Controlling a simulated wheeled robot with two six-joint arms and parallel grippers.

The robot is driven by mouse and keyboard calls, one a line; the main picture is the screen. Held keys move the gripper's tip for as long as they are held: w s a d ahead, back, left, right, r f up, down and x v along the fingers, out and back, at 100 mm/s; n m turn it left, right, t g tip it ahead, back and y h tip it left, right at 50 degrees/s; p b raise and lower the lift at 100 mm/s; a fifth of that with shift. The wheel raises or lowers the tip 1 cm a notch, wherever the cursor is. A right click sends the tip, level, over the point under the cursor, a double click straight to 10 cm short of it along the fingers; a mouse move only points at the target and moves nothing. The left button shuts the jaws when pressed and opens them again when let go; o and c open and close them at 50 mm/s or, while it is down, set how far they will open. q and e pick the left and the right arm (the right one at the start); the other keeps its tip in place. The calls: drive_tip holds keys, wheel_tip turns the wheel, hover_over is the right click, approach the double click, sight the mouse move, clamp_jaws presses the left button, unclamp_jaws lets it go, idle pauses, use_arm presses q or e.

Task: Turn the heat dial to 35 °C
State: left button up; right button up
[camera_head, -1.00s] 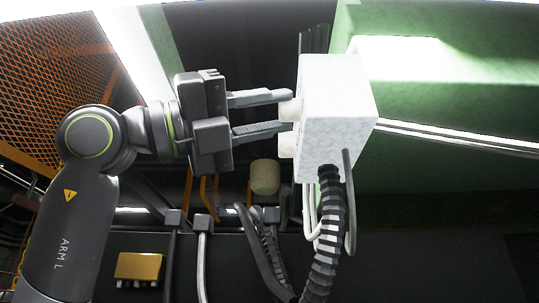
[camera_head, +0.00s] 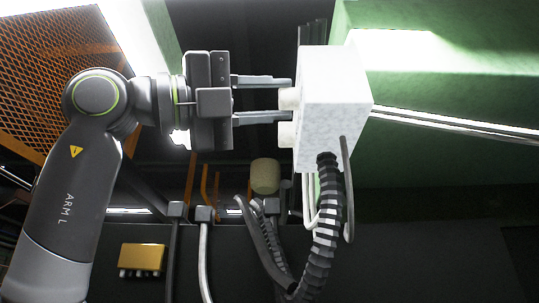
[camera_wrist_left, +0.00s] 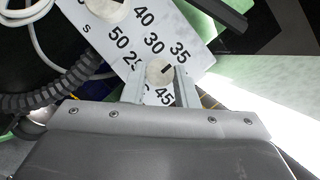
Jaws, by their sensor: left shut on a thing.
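A white speckled box (camera_head: 335,90) has two pale round dials on its left face. My left gripper (camera_head: 289,98) is shut on the upper one, the heat dial, with one finger above it and one below. In the left wrist view the held dial (camera_wrist_left: 160,70) sits between the two fingertips (camera_wrist_left: 162,84). The numbers 25, 30, 35 and 45 show around it. Its dark mark points up and right, roughly toward 35. The lower dial (camera_head: 286,134) is free. It also shows at the top of the wrist view (camera_wrist_left: 105,8), near 40, 50 and an "s". My right gripper is not in view.
A ribbed black hose (camera_head: 327,210) and thin cables hang below the box. A green structure (camera_head: 440,80) stands behind and right of it. An orange mesh panel (camera_head: 50,60) is at the far left. A yellow block (camera_head: 142,259) is at lower left.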

use_arm(q)
drive_tip(key=o, duration=1)
drive_tip(key=b+v, duration=0.5)
drive_tip(key=v, duration=1.2)
drive_tip(key=shift+s+a+b, duration=0.1)
drive_tip(key=shift+a+b, duration=0.15)
drive_tip(key=shift+b, duration=0.1)
drive_tip(key=shift+d, duration=0.1)
